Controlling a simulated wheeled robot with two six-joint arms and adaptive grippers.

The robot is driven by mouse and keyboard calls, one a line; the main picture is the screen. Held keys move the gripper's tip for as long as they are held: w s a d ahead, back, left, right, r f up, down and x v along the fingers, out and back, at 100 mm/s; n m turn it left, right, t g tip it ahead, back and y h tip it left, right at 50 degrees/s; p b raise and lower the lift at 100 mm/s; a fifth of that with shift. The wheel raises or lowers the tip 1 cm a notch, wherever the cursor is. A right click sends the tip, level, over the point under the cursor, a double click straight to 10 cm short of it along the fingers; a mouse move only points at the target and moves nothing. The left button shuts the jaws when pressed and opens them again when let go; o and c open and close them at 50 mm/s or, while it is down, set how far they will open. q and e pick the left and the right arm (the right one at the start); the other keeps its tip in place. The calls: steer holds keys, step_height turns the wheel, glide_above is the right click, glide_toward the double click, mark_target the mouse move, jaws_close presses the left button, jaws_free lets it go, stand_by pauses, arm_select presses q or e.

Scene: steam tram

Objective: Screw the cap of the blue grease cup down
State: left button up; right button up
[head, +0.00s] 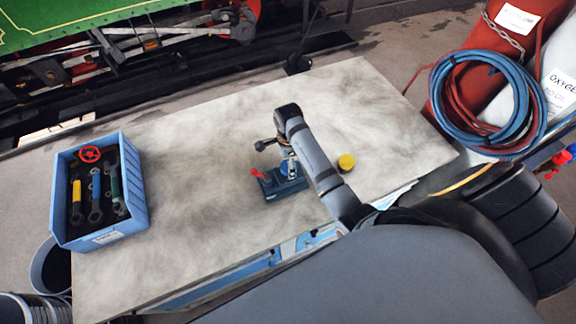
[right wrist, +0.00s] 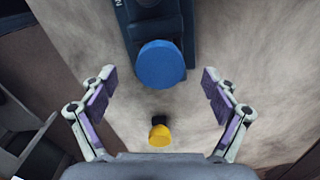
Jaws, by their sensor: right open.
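The blue grease cup's round cap (head: 286,169) sits on a dark block (head: 270,188) on the workbench, partly hidden by my right arm. In the right wrist view the blue cap (right wrist: 161,64) shows from above, between the two fingertips of my right gripper (right wrist: 159,76). The fingers are spread wide, with a clear gap on each side of the cap. A yellow-topped cup (head: 346,161) stands apart on the bench, right of my arm; it also shows in the right wrist view (right wrist: 159,134). My left gripper is not in view.
A red lever (head: 257,173) sticks out at the block's left. A blue crate (head: 135,222) of tools stands at the bench's left end. Cylinders and coiled hoses (head: 484,105) stand beyond the right edge. The workbench (head: 200,170) is otherwise mostly bare.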

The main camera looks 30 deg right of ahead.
steer(key=shift+r+p, duration=0.65)
steer(key=shift+r, duration=1.15)
steer(key=shift+c, duration=1)
steer(key=shift+r+m, duration=0.4)
steer(key=shift+m, duration=0.1)
steer(key=shift+c, duration=1.1)
steer(key=shift+f+m, duration=0.15)
steer(key=shift+m, duration=2.35)
steer(key=shift+f+b, duration=0.15)
steer(key=shift+b, duration=0.15)
